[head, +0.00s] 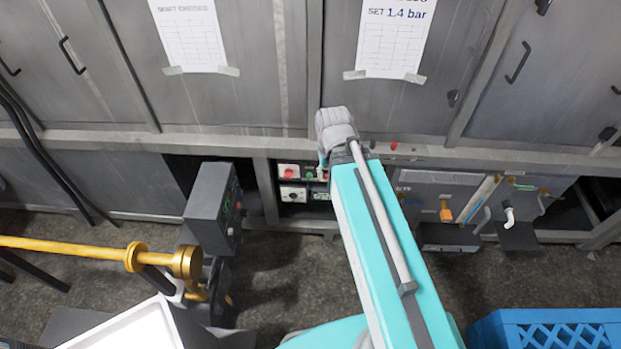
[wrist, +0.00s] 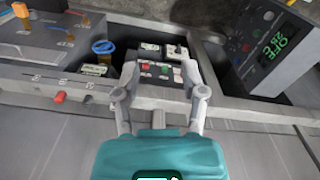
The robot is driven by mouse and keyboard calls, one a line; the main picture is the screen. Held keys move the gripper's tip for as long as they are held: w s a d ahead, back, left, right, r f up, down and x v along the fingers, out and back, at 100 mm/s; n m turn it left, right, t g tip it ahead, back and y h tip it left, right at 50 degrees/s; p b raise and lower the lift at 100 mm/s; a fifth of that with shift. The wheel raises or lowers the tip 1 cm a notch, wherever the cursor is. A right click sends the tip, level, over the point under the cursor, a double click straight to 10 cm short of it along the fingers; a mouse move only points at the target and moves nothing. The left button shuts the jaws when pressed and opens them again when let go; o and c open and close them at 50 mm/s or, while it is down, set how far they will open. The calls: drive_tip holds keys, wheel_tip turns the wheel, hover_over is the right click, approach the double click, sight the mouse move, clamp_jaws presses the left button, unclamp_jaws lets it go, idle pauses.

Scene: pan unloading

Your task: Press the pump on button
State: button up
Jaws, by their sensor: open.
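In the wrist view a small control box (wrist: 158,95) with a green button (wrist: 145,67) and a red button (wrist: 165,69) shows between the two fingers of my gripper (wrist: 160,68). The fingers are spread, with nothing held between them. I cannot tell whether either fingertip touches the box. In the head view a red button (head: 289,173) and a green button (head: 309,174) show in the opening under the cabinets, just left of my arm. My arm hides the gripper and part of the panel there. The button labels are too small to read.
A yellow pipe (head: 75,248) runs at lower left. A blue crate (head: 550,322) sits at lower right. Valves and fittings (head: 445,211) lie right of my arm.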

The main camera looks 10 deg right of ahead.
clamp_jaws()
drive_tip(key=shift+d, duration=0.1)
idle(1.3)
